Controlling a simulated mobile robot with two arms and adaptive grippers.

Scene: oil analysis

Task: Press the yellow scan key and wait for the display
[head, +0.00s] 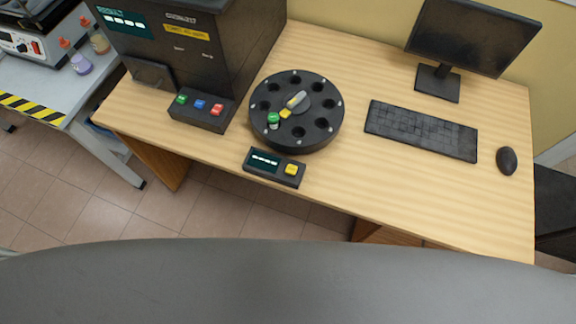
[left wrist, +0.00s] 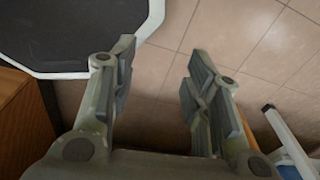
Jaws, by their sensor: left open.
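The yellow scan key (head: 291,169) sits at the right end of a small black scanner box (head: 257,171) near the front edge of the wooden desk. The box's dark display (head: 264,160) shows a row of pale dashes. My left gripper (left wrist: 160,85) is open and empty in the left wrist view, above the tiled floor. It does not show in the head view, so it is away from the key. My right gripper is in neither view.
Behind the box stands a round black carousel (head: 323,124) with a green-capped vial (head: 273,119). A dark analyser (head: 245,40) with coloured buttons is at left. A keyboard (head: 420,130), mouse (head: 507,161) and monitor (head: 470,35) occupy the right. The desk's front right is clear.

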